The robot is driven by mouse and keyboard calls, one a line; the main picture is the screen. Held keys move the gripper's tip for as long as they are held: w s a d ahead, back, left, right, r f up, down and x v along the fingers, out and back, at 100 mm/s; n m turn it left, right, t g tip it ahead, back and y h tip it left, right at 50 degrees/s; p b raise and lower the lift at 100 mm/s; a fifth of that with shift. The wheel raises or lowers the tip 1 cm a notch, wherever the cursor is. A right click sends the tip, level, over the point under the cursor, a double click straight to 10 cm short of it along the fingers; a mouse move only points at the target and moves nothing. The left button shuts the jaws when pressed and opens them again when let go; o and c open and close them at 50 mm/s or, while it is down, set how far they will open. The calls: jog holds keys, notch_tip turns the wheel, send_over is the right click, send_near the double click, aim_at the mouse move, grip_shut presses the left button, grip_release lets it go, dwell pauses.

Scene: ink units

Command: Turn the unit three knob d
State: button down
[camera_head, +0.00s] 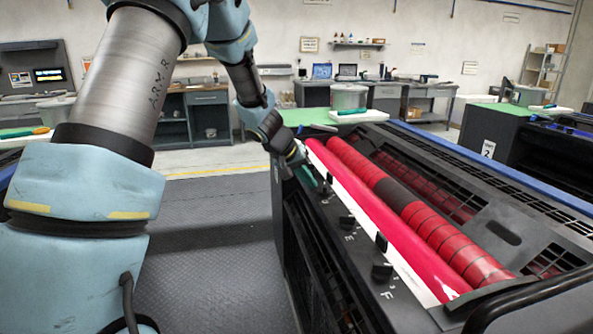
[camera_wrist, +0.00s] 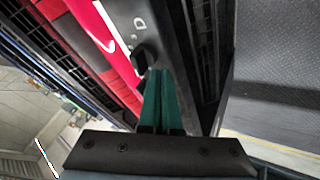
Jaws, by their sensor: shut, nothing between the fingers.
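A dark unit with red rollers (camera_head: 435,235) stands at the right in the head view. A row of black knobs runs along its left edge, with the letters E and F readable there. In the wrist view a black knob (camera_wrist: 141,56) sits beside a white letter D on the dark panel. My gripper (camera_wrist: 157,76) has teal fingers, shut with nothing between them. Their tips are right at the knob's lower edge in that view; I cannot tell whether they touch. In the head view my gripper (camera_head: 307,178) is at the unit's far left edge, and knob D is hard to make out there.
The knob by F (camera_head: 382,272) and the knob by E (camera_head: 347,220) stick up nearer the camera. Another unit marked 2 (camera_head: 488,149) stands at the right. The floor left of the unit is clear.

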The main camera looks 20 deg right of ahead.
jog(key=shift+s+d+f, duration=0.1)
jog(key=shift+s+d, duration=0.1)
jog(key=shift+d, duration=0.35)
